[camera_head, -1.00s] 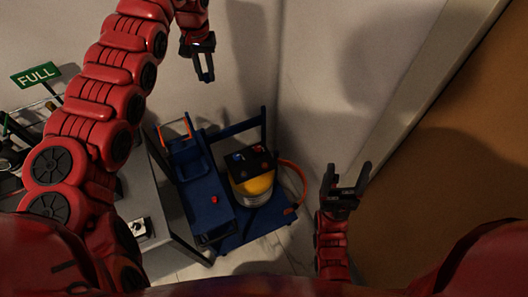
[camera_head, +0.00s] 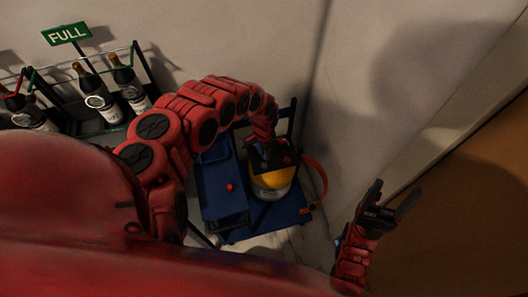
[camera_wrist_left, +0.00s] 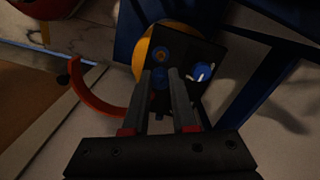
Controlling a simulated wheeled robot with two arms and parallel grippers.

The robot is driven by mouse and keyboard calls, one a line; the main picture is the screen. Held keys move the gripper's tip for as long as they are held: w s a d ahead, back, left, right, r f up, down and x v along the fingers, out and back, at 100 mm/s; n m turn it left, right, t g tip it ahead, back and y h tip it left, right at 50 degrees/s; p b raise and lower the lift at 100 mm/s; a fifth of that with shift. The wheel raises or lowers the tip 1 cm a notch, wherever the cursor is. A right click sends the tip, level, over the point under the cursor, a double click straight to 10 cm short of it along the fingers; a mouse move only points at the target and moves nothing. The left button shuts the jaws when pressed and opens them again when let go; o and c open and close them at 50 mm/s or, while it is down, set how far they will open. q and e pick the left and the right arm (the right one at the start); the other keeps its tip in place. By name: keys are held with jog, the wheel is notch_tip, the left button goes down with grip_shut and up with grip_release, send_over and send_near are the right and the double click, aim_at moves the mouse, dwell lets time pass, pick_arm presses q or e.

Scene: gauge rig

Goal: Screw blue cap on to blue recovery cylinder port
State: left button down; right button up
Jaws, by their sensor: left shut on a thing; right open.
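The recovery cylinder (camera_head: 270,181) is yellow with a black top block and stands on a blue cart. My left gripper (camera_head: 262,152) is down at this block. In the left wrist view its fingers (camera_wrist_left: 160,76) point at the block's black face (camera_wrist_left: 187,50) and are shut on a small round blue piece (camera_wrist_left: 160,77), seemingly the blue cap. I cannot tell whether the cap is seated on the port, which is hidden. A blue knob (camera_wrist_left: 203,70) with a white mark and a round orange-rimmed fitting (camera_wrist_left: 161,55) are beside it. My right gripper (camera_head: 395,198) is open and empty at the right.
The blue cart (camera_head: 218,181) carries a tray with a red button (camera_head: 229,187). A red-orange hose (camera_head: 318,178) curves beside the cylinder. A rack with several dark bottles (camera_head: 130,83) and a green FULL sign (camera_head: 66,33) stands at left. Walls close the back and right.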

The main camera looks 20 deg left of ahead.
pick_arm(q)
jog(key=shift+r, duration=0.1)
jog(key=shift+p, duration=0.3)
notch_tip(320, 180, down, 4)
jog(key=b, duration=0.3)
jog(key=shift+f+b, duration=0.65)
jog(key=shift+b, duration=0.05)
dwell(0.5)
dwell(0.3)
jog(key=shift+f+b, duration=0.75)
jog(key=shift+f, duration=0.45)
jog(key=shift+f, duration=0.1)
dwell(0.5)
